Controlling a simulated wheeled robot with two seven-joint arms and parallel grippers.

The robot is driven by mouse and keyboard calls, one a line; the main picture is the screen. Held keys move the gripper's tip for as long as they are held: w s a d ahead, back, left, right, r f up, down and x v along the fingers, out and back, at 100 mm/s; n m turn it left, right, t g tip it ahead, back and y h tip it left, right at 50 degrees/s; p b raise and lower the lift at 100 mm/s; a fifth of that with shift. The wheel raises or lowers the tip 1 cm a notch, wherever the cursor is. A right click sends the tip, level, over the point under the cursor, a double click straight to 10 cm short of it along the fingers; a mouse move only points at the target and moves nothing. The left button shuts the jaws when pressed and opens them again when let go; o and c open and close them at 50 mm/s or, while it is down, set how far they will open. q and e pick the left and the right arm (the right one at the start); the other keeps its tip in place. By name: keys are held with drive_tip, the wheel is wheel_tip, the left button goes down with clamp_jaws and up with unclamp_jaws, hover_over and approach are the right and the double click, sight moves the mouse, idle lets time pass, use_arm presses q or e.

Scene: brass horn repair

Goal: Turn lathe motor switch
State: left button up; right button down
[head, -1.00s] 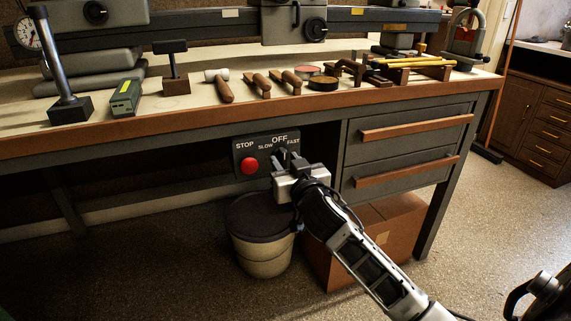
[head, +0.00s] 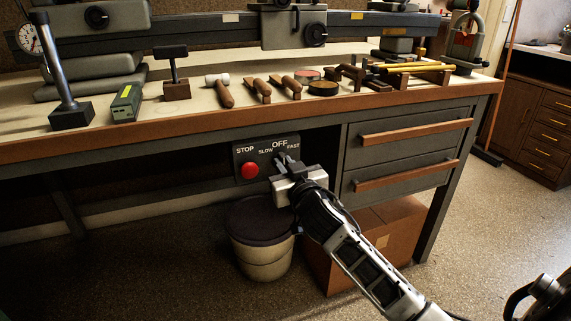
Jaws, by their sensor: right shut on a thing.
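The lathe motor switch panel (head: 239,163) is a dark plate under the bench's front edge, marked STOP, SLOW, OFF and FAST. A red stop button (head: 249,170) is on its left. My right gripper (head: 286,162) is at the panel's right half, just below the OFF mark, shut on the switch knob. The fingers largely hide the knob, so I cannot tell which way it points.
The workbench (head: 180,134) carries the lathe and several hand tools above the panel. Drawers (head: 405,150) are right of it. A lidded bucket (head: 262,245) and a cardboard box (head: 395,232) stand on the floor below my right gripper.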

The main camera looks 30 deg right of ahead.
drive_tip(key=n+p, duration=0.2)
drive_tip(key=shift+a+r+n, duration=0.1)
drive_tip(key=shift+n, duration=0.3)
use_arm(q)
drive_tip(key=shift+w+a+f+g+y+p, duration=0.1)
drive_tip(key=shift+a+f+g+y+p, duration=0.25)
drive_tip(key=shift+f+g+p, duration=0.25)
drive_tip(key=shift+a+f+g+y+p, duration=0.3)
drive_tip(key=shift+f+g, duration=0.1)
drive_tip(key=shift+f, duration=0.3)
use_arm(e)
drive_tip(key=shift+a+f+n, duration=0.1)
drive_tip(key=shift+f+n, duration=0.05)
drive_tip(key=shift+n, duration=0.95)
drive_tip(key=shift+f+n, duration=0.1)
drive_tip(key=shift+n, duration=1)
drive_tip(key=c, duration=1.4)
unclamp_jaws()
drive_tip(key=shift+c, duration=0.2)
use_arm(q)
drive_tip(key=shift+d, duration=0.1)
